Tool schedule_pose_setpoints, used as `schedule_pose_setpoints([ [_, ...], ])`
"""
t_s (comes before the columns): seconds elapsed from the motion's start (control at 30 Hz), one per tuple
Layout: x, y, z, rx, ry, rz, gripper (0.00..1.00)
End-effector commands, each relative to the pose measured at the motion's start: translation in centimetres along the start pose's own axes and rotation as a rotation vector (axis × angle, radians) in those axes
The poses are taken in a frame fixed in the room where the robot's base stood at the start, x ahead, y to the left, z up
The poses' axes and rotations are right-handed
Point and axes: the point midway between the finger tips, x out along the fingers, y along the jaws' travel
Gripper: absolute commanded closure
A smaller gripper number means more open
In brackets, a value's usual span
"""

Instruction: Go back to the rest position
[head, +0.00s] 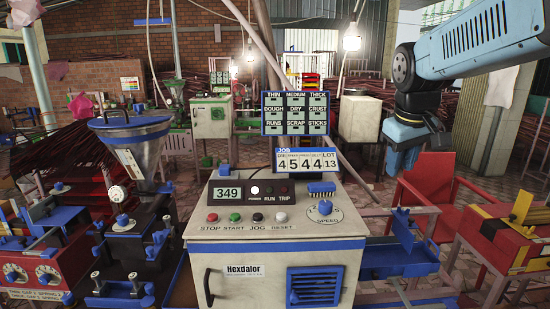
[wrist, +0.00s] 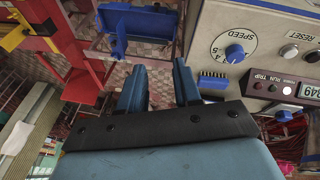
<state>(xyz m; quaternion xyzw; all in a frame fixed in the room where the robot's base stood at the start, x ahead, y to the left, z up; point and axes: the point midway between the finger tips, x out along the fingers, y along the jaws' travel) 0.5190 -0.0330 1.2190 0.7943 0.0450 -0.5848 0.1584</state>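My gripper (head: 402,158) hangs in the air at the right of the head view, fingers pointing down, above and to the right of the control cabinet (head: 275,225). In the wrist view its two blue fingers (wrist: 158,85) stand apart with nothing held between them. The cabinet carries a display reading 349 (head: 228,192), a row of buttons (head: 247,216) and a blue speed knob (head: 325,208). The speed knob also shows in the wrist view (wrist: 235,53), to the right of the fingers. A blue brush (head: 321,187) lies on the cabinet's top.
A blue tray (head: 400,266) is right of the cabinet, below my gripper. A red chair (head: 425,190) and a red machine (head: 510,240) stand at the right. A hopper (head: 130,140) stands left. Job boards (head: 296,113) rise behind the cabinet. Air around my gripper looks clear.

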Motion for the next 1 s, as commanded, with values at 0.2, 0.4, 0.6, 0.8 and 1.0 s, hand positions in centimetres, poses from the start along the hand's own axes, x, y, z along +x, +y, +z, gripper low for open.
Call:
schedule_pose_setpoints([
  [0.2,-0.9,-3.2,5.1,0.13,0.084,-0.026,0.67],
  [0.4,-0.8,-5.7,9.2,0.241,0.148,-0.058,0.67],
  [0.6,-0.3,-7.0,11.4,0.307,0.183,-0.081,0.67],
  [0.8,-0.2,-7.3,11.9,0.322,0.188,-0.087,0.67],
  [1.0,-0.2,-7.3,11.8,0.321,0.188,-0.086,0.67],
])
